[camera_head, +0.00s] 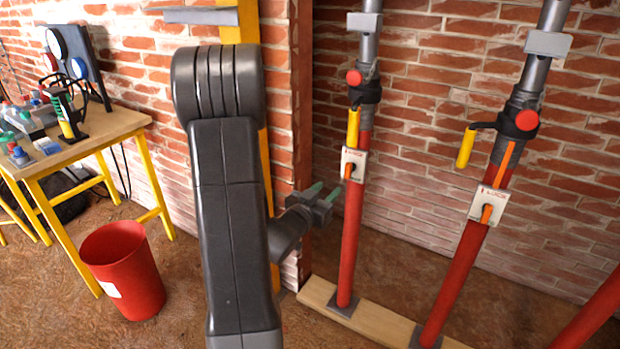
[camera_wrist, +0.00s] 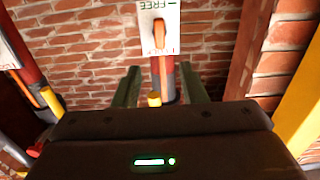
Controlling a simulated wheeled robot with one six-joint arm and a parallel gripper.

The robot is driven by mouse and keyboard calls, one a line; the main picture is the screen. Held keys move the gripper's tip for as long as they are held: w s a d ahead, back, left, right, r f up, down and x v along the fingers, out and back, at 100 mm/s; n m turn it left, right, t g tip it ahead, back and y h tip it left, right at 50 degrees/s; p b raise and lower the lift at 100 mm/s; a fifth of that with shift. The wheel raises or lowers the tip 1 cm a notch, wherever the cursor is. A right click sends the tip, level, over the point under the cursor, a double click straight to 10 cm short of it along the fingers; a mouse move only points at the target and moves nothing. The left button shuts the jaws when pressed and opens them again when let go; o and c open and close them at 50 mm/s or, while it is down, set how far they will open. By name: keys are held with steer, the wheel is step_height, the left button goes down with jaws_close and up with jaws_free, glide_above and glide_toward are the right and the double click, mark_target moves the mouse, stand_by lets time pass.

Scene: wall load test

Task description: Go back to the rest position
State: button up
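My gripper (camera_head: 325,191) is in the middle of the head view, its green-tipped fingers pointing toward the left red prop (camera_head: 350,235). In the wrist view its two fingers (camera_wrist: 160,85) are spread apart, with nothing seen held between them. The left prop stands beyond them, with a label plate and an orange lever (camera_wrist: 159,35). In the head view a yellow handle (camera_head: 353,128) hangs down along this prop above its plate, beside a red knob (camera_head: 354,77). I cannot tell the exact gap between fingers and prop.
A second tilted prop (camera_head: 455,285) stands to the right, its yellow handle (camera_head: 465,147) sticking out leftward. A wooden beam (camera_head: 385,322) lies under the props. Left are a red bin (camera_head: 125,270) and a workbench (camera_head: 90,140). A brick pillar with yellow post rises behind my arm.

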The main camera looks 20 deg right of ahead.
mark_target(347, 169)
steer(key=x, duration=1.4)
steer(key=shift+a, duration=0.1)
steer(key=shift+s, duration=0.1)
